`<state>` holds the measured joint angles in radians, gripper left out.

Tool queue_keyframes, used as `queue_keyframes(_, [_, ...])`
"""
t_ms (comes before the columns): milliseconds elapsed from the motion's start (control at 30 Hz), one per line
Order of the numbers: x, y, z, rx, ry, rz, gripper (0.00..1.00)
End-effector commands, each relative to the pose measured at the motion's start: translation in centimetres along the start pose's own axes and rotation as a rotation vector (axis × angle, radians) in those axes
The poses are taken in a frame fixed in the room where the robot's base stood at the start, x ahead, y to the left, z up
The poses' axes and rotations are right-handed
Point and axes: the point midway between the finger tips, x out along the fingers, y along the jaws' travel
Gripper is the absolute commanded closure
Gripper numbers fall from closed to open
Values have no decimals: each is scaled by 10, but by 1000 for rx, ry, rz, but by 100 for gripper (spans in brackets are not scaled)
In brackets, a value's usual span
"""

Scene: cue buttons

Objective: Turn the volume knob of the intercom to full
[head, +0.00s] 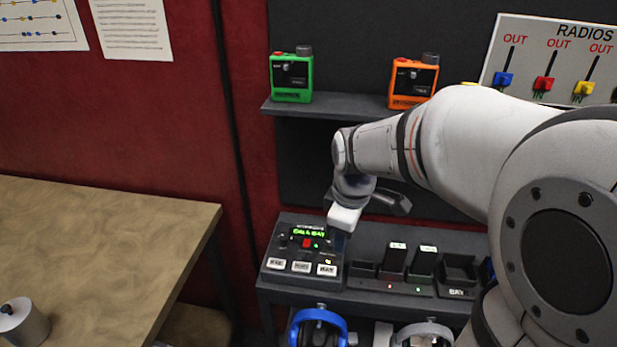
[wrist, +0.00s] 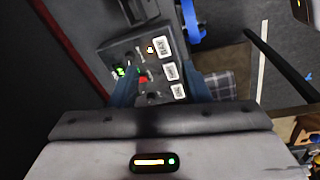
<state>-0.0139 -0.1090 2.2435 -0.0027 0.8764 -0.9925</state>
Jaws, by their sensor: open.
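The intercom (head: 303,255) is a dark sloped box with a lit green display, a red button and a row of white labelled keys. It stands on a dark shelf below the radios. It also shows in the wrist view (wrist: 118,52), turned sideways. My gripper (head: 341,238) is over the intercom's right rear side in the head view. In the wrist view its two bluish fingers (wrist: 162,88) are apart, with part of the intercom panel between them. The gripper is open and holds nothing. I cannot clearly make out the volume knob; small dark parts on the panel are blurred.
A charger rack (head: 408,285) with dark handsets stands right of the intercom. Blue headphones (head: 318,322) hang below. Green (head: 291,78) and orange (head: 412,84) radios sit on the upper shelf. A wooden table (head: 90,240) is at the left, with a gap before the shelf.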

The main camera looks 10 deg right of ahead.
Motion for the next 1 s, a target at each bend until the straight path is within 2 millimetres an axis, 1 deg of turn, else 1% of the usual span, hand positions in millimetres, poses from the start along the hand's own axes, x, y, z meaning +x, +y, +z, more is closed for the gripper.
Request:
queue_keyframes(33, [6,14,-9,-129,-12,-22,57])
queue_keyframes(200, [34,50,-32,-562,-22,-78,57])
queue_keyframes(300, [50,64,-41,-759,-19,-105,57])
queue_keyframes(400, [63,74,-47,-900,-14,-124,57])
queue_keyframes(500, [70,79,-50,-982,-9,-134,57])
queue_keyframes(667, [84,80,-50,-1021,-7,-141,57])
queue_keyframes(1000, [135,74,-46,-1017,-5,-139,57])
